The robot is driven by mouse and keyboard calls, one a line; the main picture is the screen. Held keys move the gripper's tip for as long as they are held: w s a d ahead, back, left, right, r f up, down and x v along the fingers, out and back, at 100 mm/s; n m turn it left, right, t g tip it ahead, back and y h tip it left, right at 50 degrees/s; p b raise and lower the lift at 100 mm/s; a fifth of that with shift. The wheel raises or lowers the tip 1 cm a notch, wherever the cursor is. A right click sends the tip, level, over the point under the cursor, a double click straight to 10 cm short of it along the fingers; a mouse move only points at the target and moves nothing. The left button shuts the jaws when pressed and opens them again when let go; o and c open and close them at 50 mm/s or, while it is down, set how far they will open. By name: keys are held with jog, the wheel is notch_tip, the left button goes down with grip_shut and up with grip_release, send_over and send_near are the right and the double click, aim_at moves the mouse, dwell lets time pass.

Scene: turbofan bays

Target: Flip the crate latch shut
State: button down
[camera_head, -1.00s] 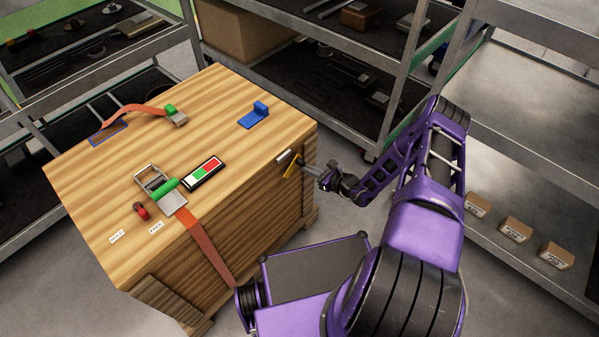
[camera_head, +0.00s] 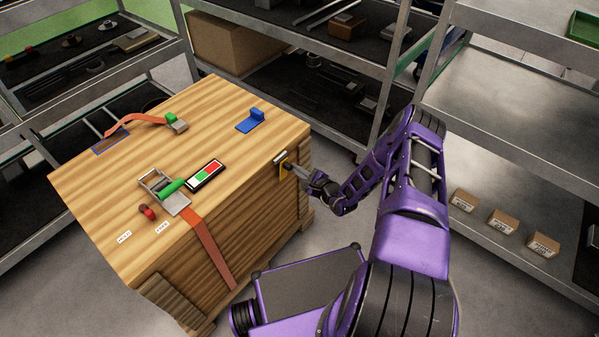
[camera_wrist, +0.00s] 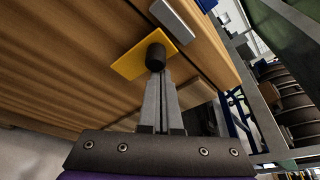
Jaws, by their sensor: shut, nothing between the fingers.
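The wooden crate (camera_head: 130,185) stands at the left in the head view. Its latch, a yellow plate (camera_head: 284,170), lies close against the crate's side face near the top edge, just below a grey metal piece (camera_head: 281,157). In the wrist view the yellow plate (camera_wrist: 128,66) lies near the grey piece (camera_wrist: 176,20), with a dark round knob (camera_wrist: 155,55) in front of it. My gripper (camera_head: 298,170) is shut and empty, with its fingertips (camera_wrist: 156,72) at the knob. They seem to touch it, but the exact contact is hidden.
On the crate top are a ratchet buckle with an orange strap (camera_head: 210,245), a red-and-green indicator (camera_head: 205,173), a blue bracket (camera_head: 252,121) and a red knob (camera_head: 147,211). Metal shelves (camera_head: 340,60) stand behind and to the right.

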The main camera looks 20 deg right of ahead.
jog(key=shift+s+a+r, duration=0.15)
jog(key=shift+a, duration=0.3)
dwell(0.4)
jog(key=s+d+b, duration=0.2)
jog(key=s+d, duration=0.4)
jog(key=s, duration=0.1)
jog(key=shift+s+f, duration=0.2)
dwell(0.3)
jog(key=shift+w+d, duration=0.1)
dwell(0.3)
